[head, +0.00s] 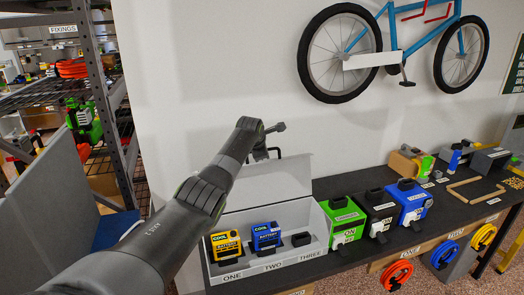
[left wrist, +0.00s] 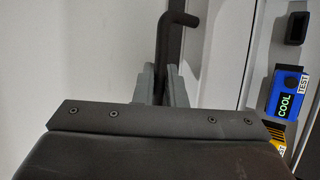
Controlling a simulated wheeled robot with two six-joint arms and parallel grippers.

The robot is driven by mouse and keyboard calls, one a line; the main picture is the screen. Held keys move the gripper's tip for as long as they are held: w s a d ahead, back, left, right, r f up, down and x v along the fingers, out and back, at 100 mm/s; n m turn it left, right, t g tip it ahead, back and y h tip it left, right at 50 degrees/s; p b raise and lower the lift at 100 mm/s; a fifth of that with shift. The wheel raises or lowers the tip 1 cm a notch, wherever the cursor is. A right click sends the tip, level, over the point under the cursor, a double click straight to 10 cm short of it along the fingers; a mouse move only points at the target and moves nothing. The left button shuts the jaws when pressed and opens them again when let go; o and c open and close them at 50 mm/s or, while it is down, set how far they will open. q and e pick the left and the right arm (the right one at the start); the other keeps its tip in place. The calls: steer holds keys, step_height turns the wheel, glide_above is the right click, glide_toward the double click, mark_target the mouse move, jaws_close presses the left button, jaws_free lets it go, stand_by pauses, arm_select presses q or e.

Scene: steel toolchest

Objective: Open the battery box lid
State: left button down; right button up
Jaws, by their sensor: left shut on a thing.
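The white battery box (head: 262,268) stands on the dark bench with its lid (head: 285,183) raised, roughly upright at the back. Inside are a yellow battery (head: 226,245) at ONE and a blue battery (head: 265,236) at TWO. At THREE there is only a low black piece (head: 301,239). The left gripper (left wrist: 160,85) is shut on the lid's black handle (left wrist: 168,45), which passes between its fingers. In the head view the arm hides most of the gripper, and part of the handle (head: 276,149) shows above the lid. The right gripper is not in view.
Green (head: 346,222), black (head: 378,214) and blue (head: 410,206) units stand right of the box on the bench (head: 458,221). A steel shelf rack (head: 100,90) is at the left. A bicycle (head: 395,45) hangs on the wall above.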

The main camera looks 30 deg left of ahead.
arm_select(q)
steer(key=shift+f, duration=0.1)
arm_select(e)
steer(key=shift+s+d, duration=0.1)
arm_select(q)
steer(key=c, duration=1.6)
jaws_free()
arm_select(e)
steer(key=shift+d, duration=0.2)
